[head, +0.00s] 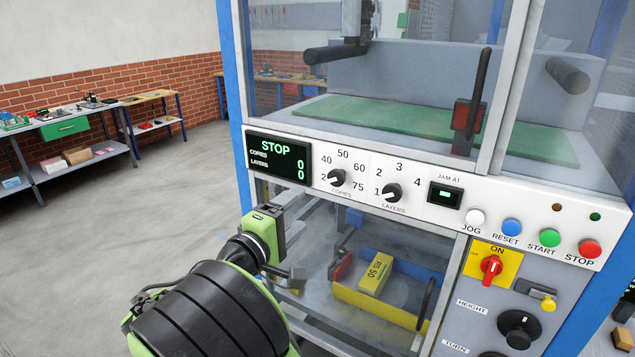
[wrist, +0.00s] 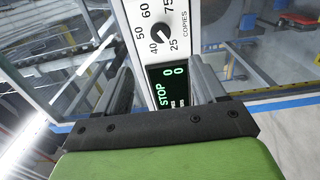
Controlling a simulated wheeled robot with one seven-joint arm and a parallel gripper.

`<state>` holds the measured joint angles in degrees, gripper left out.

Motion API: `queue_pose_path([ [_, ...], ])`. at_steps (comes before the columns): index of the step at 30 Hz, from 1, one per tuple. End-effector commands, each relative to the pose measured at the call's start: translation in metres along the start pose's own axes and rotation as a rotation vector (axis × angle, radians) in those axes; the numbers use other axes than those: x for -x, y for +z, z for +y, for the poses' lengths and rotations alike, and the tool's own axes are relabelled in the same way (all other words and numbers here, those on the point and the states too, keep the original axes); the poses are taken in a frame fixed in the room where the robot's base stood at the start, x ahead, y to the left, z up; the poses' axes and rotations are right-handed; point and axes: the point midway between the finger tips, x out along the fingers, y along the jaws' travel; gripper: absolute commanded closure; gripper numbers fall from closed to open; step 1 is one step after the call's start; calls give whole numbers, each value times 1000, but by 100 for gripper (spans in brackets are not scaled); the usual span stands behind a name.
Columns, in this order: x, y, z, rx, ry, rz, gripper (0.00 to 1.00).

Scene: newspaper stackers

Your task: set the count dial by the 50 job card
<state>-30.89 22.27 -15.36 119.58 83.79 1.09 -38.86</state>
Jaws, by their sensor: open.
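The copies dial (head: 337,178) is a black knob on the white panel, ringed by numbers up to 75. It also shows in the wrist view (wrist: 160,38), beyond my fingers. Its white mark seems to point near 25, but I cannot read it exactly. My gripper (wrist: 158,85) is open and empty, apart from the dial. In the head view my gripper (head: 275,245) is below and left of the dial. The display (head: 279,160) reads STOP, with 0 copies and 0 layers. A yellow block (head: 375,272) marked 50 lies behind the lower clear door; I cannot tell any separate job card.
The layers dial (head: 392,192) sits right of the copies dial. Further right are the white jog (head: 475,218), blue reset (head: 511,228), green start (head: 550,238) and red stop (head: 589,248) buttons. A red switch (head: 491,267) is below. Open floor lies left.

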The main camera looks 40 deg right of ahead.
Motion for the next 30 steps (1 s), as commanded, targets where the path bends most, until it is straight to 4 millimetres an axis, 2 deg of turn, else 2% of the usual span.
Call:
queue_pose_path([
  [12,-98,3,3,-3,-2,-7,30],
  [16,-125,2,2,-2,-3,-5,30],
  [21,-141,1,1,-3,-4,-1,30],
  [28,-143,1,-1,-3,-3,1,30],
  [29,-143,1,-1,-3,-4,0,32],
  [30,-143,1,-1,-3,-4,0,38],
])
